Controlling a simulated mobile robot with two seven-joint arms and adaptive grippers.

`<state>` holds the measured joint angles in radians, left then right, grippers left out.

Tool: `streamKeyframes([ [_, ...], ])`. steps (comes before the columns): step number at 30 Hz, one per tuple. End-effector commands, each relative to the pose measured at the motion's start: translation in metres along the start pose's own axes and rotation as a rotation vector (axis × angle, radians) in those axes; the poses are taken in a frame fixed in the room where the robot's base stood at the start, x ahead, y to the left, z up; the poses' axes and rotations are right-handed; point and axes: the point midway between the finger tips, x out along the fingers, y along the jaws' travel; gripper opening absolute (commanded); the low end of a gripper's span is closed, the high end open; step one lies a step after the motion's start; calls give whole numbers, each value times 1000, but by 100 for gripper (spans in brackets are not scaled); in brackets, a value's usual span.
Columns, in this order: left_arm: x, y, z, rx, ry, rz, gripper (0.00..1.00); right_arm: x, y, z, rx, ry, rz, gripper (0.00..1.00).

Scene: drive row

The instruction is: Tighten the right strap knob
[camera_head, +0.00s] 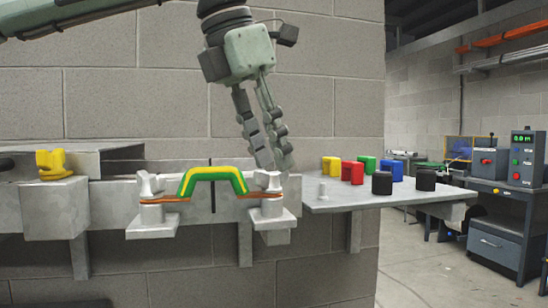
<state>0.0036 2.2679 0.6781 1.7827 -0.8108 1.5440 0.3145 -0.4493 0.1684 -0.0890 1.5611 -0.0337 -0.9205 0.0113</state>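The right strap knob (267,181) is a pale grey winged knob on the right clamp block, at the right end of an orange strap (165,200). A matching left strap knob (150,185) stands at the strap's other end. A green and yellow arched part (212,174) sits between them. My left gripper (274,168) points down, with its fingertips right at the top of the right knob in the picture. I cannot tell if the fingers touch the knob or how far apart they are. My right gripper is not in view.
A yellow knob (54,163) sits on a grey block at the left. A block wall (150,100) rises close behind the rail. A control bench (500,220) stands farther back.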

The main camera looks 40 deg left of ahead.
Motion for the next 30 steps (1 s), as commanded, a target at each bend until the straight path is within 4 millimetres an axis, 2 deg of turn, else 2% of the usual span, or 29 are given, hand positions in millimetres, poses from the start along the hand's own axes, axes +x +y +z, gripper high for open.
streamKeyframes([
  [5,14,0,0,0,0,-2,32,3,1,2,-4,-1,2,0],
  [13,16,0,0,0,-1,-1,32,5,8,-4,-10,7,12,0],
  [21,16,0,0,0,-1,-1,0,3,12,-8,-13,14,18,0],
  [30,16,0,0,4,-1,-3,0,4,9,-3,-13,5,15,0],
])
